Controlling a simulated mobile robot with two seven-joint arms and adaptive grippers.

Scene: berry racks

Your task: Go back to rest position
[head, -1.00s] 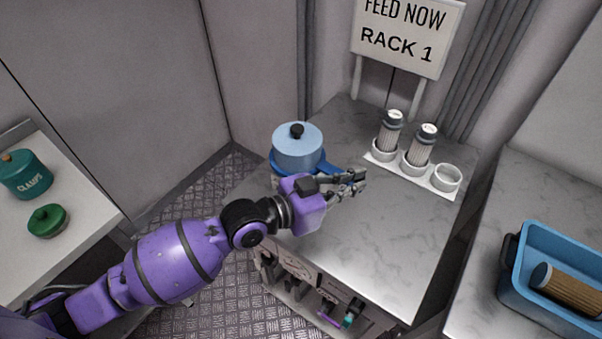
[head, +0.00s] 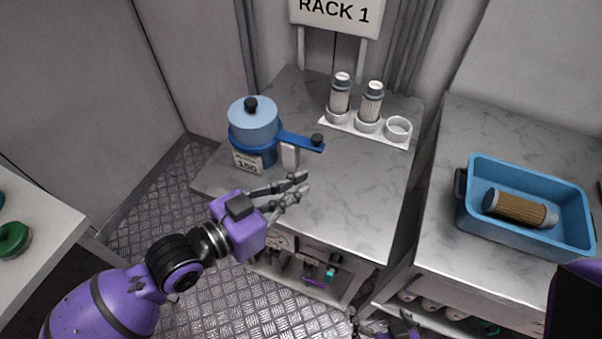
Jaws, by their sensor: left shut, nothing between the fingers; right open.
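My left gripper (head: 298,190) is shut and empty. It is over the front left part of the grey marble-topped counter (head: 345,215), in front of the blue pot (head: 252,120) and apart from it. My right gripper (head: 362,327) shows only partly at the bottom edge, low in front of the counters. It is open, and much of it is cut off by the frame.
A white rack (head: 398,128) at the back holds two grey filters (head: 340,95); its right ring is empty. A blue bin (head: 532,240) with a brown filter (head: 520,209) stands on the right counter. A green lid (head: 13,240) lies far left.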

